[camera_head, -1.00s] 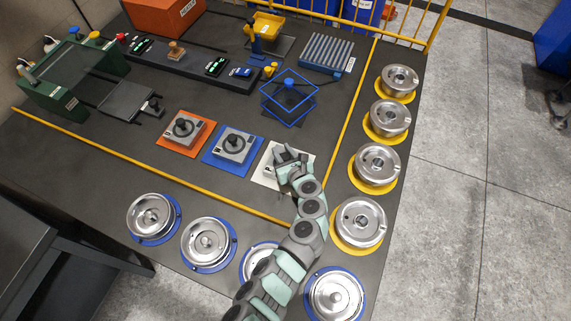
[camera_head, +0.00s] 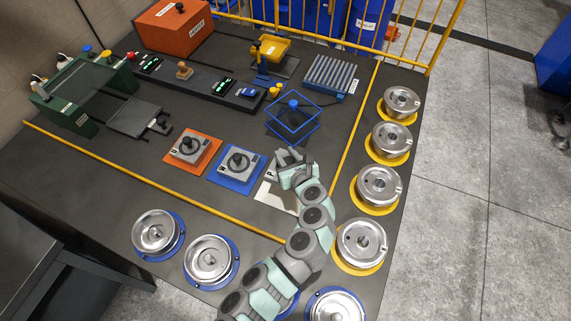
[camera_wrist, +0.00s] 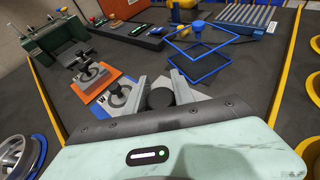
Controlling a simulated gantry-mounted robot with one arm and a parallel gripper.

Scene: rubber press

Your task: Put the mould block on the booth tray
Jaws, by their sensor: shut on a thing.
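My gripper (camera_head: 288,158) is above the far part of the white pad (camera_head: 270,196). In the wrist view its fingers (camera_wrist: 158,92) are closed around the dark round knob (camera_wrist: 160,98) of a mould block. The block's body is mostly hidden by the gripper, so its clearance cannot be told exactly. Similar grey blocks with dark knobs sit on the orange pad (camera_head: 204,164) and the blue pad (camera_head: 232,183), to the left. A flat dark tray (camera_head: 135,114) with a front handle lies before a green frame (camera_head: 75,113). I cannot read which fixture is the booth.
A blue wire frame (camera_head: 268,122) stands just beyond my gripper. A ribbed blue rack (camera_head: 333,74) and an orange box (camera_head: 166,30) are at the back. Round metal moulds (camera_head: 379,185) line the right side. Yellow rails border the table; bare dark surface lies left of the orange pad.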

